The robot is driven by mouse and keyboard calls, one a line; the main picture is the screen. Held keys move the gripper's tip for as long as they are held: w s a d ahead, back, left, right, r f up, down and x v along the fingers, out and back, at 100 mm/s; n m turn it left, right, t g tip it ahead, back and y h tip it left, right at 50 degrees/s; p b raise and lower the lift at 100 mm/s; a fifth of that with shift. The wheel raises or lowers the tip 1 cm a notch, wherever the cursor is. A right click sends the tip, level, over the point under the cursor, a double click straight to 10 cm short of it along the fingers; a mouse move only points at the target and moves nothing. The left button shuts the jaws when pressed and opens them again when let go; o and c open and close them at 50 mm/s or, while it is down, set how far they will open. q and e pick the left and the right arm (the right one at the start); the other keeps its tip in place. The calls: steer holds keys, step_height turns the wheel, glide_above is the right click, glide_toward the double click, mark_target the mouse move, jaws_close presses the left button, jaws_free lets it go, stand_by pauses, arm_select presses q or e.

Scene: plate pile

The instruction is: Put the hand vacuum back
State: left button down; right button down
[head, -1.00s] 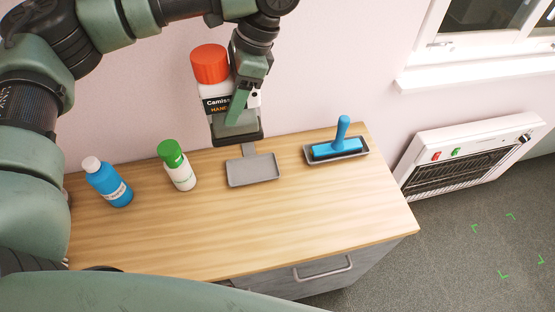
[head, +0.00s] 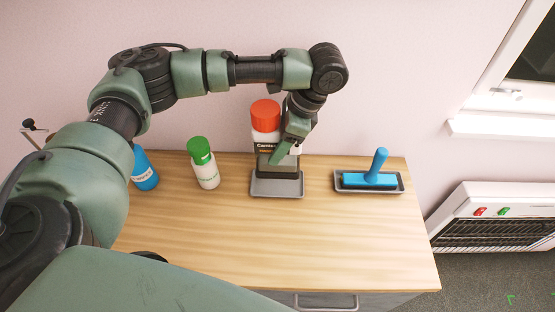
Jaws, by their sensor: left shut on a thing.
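The hand vacuum (head: 265,117) has an orange-red top, a white body with a black label and a dark grey lower end. It stands about upright at the back of the worktop, over the grey tray-shaped dock (head: 262,193). Its lower end looks to be at or just above the dock; I cannot tell if it touches. My left gripper (head: 284,150) is shut on the vacuum from its right side and hides part of the body and label. The dock's rear post is hidden behind the vacuum. My right gripper is not in view.
A green-capped white bottle (head: 206,173) and a blue bottle (head: 145,174), partly behind my arm, stand to the left. The wooden worktop (head: 230,235) is clear in front. A heater (head: 490,228) stands beyond its right end.

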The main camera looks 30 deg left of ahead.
arm_select(q)
step_height(320, 180, down, 2)
steer(key=shift+f, duration=0.1)
step_height(320, 180, down, 4)
steer(key=shift+f+p, duration=0.1)
steer(key=shift+p, duration=0.4)
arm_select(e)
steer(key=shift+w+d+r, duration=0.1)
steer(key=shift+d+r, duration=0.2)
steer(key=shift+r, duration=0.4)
arm_select(q)
steer(key=shift+f, duration=0.1)
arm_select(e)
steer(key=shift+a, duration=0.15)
arm_select(q)
steer(key=shift+c, duration=2.4)
jaws_free()
steer(key=shift+s, duration=0.1)
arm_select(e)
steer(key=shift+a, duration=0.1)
